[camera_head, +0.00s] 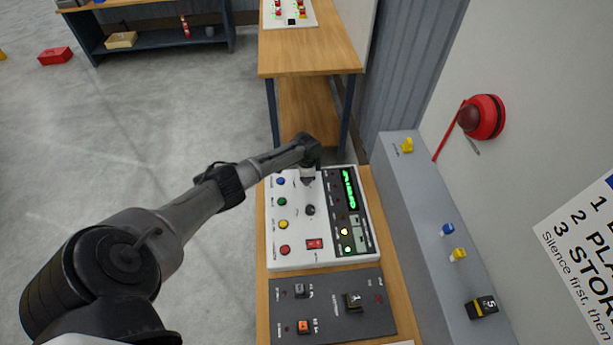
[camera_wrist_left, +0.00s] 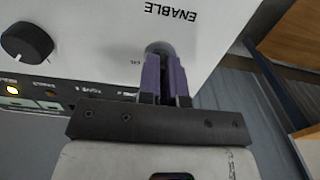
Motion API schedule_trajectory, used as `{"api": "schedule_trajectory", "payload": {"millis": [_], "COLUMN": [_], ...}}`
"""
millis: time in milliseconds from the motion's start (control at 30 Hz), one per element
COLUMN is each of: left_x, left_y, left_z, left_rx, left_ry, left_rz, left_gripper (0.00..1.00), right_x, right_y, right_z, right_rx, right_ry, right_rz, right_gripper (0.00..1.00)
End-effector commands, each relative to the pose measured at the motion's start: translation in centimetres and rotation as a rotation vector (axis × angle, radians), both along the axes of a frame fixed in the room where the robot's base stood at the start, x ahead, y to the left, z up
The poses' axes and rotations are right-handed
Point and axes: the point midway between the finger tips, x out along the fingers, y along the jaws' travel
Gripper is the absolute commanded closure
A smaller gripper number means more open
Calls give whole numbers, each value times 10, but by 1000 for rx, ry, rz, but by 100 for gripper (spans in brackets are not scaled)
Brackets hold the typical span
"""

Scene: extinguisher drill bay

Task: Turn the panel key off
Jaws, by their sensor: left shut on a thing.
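The white control panel (camera_head: 291,262) lies on a wooden bench in the head view. My left gripper (camera_head: 308,181) reaches down to its far part, beside the blue and green buttons. In the left wrist view, the gripper's purple fingertips (camera_wrist_left: 164,74) are closed at a round grey key switch (camera_wrist_left: 157,46) by the upside-down word ENABLE. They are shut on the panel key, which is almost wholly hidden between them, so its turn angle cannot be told. My right gripper is not in view.
A black knob (camera_wrist_left: 27,43) is on the panel near the fingers. A dark grey panel (camera_head: 333,325) lies nearer. A grey ledge (camera_head: 405,205) runs along the right.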

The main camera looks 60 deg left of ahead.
Motion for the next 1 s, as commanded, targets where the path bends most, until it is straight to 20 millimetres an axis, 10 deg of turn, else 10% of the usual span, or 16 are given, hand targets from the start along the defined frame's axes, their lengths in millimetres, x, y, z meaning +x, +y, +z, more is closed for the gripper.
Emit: {"api": "schedule_trajectory", "payload": {"millis": [300, 600, 1000], "left_x": [1, 0, 0], "left_y": [0, 0, 1], "left_z": [2, 1, 15], "left_rx": [-2, -1, 0], "left_ry": [-1, -1, -1], "left_rz": [5, 3, 1], "left_gripper": [100, 68, 68], "right_x": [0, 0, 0], "right_y": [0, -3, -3], "right_z": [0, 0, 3], "right_rx": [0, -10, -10], "right_ry": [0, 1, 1], "right_rz": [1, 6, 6], "right_gripper": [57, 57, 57]}}
